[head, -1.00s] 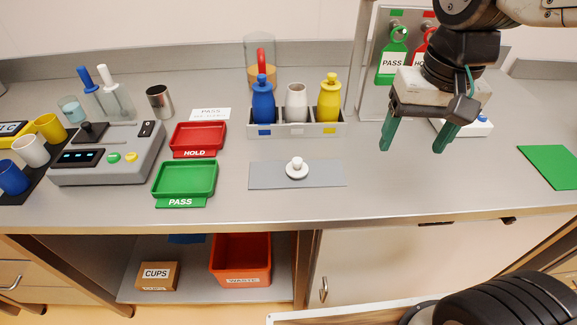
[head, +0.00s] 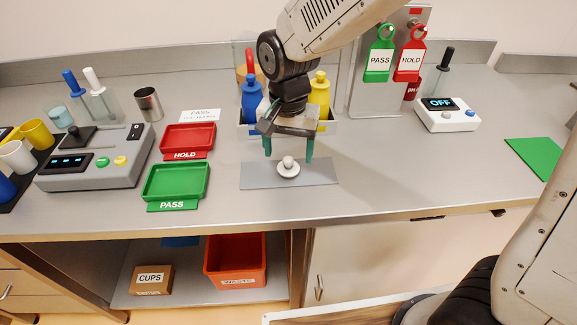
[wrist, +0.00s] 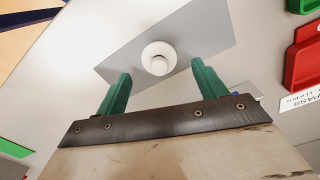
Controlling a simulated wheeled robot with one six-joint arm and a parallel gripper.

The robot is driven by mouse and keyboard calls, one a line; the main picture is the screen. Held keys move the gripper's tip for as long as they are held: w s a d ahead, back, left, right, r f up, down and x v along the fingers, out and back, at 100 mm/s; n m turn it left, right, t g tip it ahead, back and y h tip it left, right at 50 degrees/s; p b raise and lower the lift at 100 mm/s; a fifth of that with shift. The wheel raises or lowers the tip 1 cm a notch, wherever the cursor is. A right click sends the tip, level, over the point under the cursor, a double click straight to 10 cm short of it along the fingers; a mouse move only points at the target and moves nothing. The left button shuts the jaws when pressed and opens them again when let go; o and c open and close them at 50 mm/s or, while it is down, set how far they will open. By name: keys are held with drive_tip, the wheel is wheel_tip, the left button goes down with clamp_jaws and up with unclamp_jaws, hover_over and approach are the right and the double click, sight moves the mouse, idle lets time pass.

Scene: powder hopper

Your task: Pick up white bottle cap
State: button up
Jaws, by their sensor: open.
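The white bottle cap (head: 288,167) lies on a grey mat (head: 318,172) on the bench, a round disc with a knob on top. In the wrist view the cap (wrist: 158,58) sits on the mat (wrist: 205,33) ahead of the fingertips, roughly midway between them. My gripper (head: 289,160) is open and empty, with green fingers pointing down above the back of the mat. It also shows in the wrist view (wrist: 160,72), its fingers apart and not touching the cap. The white bottle in the rack is hidden behind my gripper.
The bottle rack (head: 245,130) with a blue bottle (head: 252,100) and a yellow bottle (head: 319,90) stands right behind my gripper. A green PASS tray (head: 176,182) and red HOLD tray (head: 188,139) lie left of the mat.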

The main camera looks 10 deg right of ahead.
sight(288, 158)
wheel_tip(288, 158, down, 3)
drive_tip(key=shift+s+f, duration=0.1)
drive_tip(key=c, duration=1.1)
drive_tip(key=shift+o, duration=0.2)
